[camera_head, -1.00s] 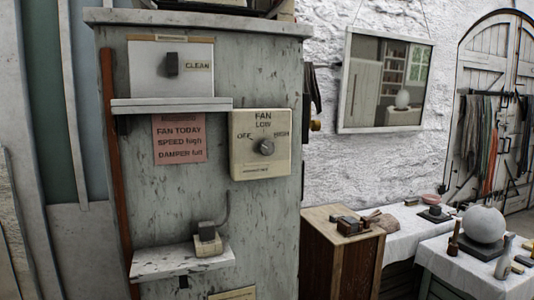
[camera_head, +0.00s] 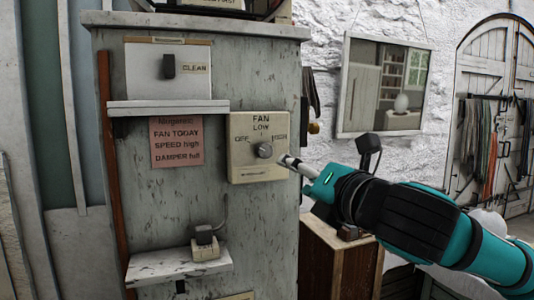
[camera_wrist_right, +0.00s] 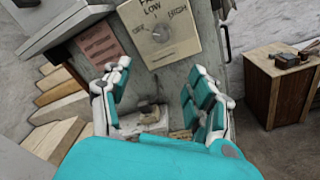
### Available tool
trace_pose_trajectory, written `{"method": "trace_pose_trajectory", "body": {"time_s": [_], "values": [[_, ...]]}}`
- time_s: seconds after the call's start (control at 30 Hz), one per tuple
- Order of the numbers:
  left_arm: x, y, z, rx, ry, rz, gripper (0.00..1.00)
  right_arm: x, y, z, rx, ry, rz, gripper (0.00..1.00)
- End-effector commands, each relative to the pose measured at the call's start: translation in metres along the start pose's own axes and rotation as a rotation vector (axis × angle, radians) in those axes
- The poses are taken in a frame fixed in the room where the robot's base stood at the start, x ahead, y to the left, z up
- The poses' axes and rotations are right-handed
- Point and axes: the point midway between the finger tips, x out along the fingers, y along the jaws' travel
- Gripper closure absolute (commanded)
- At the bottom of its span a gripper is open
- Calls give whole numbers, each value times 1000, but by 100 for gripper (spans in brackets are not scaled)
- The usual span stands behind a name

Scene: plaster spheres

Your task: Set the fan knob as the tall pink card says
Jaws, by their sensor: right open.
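The pink card (camera_head: 176,142) hangs on the grey cabinet and reads "FAN TODAY, SPEED high, DAMPER full". To its right is the cream fan plate (camera_head: 241,171), marked OFF at left, LOW at top and HIGH at right. The round grey fan knob (camera_head: 264,150) sits in its middle; I cannot tell surely which mark it points to. My right gripper (camera_head: 288,161) is just right of the knob in the head view. In the right wrist view the gripper (camera_wrist_right: 160,85) is open and empty, with the knob (camera_wrist_right: 160,33) beyond its fingers. My left gripper is not in view.
A shelf (camera_head: 168,106) juts out above the card, below a switch (camera_head: 169,66) labelled CLEAN. A lower shelf (camera_head: 165,268) holds a small device (camera_head: 204,243). A wooden cabinet (camera_head: 323,265) stands at right, partly behind my right arm.

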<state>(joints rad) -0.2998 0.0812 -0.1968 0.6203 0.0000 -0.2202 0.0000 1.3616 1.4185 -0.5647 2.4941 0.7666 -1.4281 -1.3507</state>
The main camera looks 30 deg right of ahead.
Motion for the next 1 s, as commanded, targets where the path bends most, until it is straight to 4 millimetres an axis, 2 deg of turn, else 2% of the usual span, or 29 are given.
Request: {"method": "trace_pose_trajectory", "body": {"time_s": [0.13,0.27,0.8,1.0], "values": [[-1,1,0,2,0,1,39,-1,0,12,-24,-22,-1,41],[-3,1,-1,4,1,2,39,15,1,13,-23,-20,0,41],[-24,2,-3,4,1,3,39,130,2,16,-21,-22,0,41],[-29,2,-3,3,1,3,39,158,2,16,-22,-22,1,41]]}}
